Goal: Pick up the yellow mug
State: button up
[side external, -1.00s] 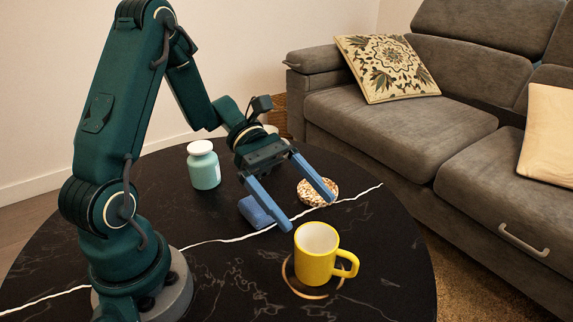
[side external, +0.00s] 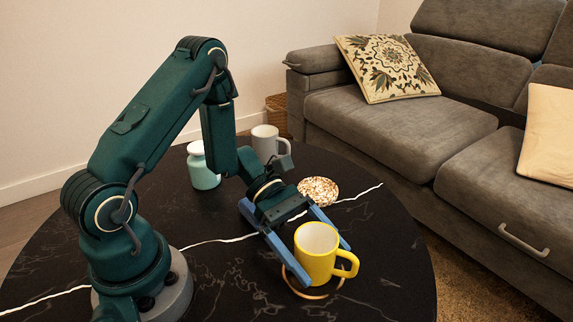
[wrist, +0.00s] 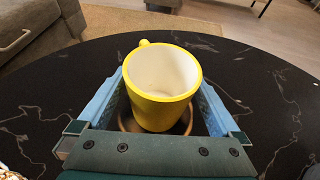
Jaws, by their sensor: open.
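The yellow mug (side external: 317,254) stands upright and looks empty, on a round coaster (side external: 311,291) on the black table. In the wrist view the mug (wrist: 160,90) sits between the two blue fingers, its handle pointing away at the far side. My gripper (side external: 315,253) is low around the mug, one finger on each side. It is open. In the wrist view a narrow gap shows between the mug and each finger of my gripper (wrist: 160,92). The far finger is partly hidden behind the mug in the side view.
A grey mug (side external: 265,143), a teal jar (side external: 203,167) and a speckled round piece (side external: 319,190) stand farther back on the black table (side external: 385,245). A grey sofa (side external: 400,130) is beyond the table. The table right of the mug is clear.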

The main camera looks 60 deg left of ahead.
jog(key=shift+d, duration=0.1)
jog(key=c, duration=1.5)
jog(key=shift+c, duration=0.2)
jog(key=shift+r, duration=0.2)
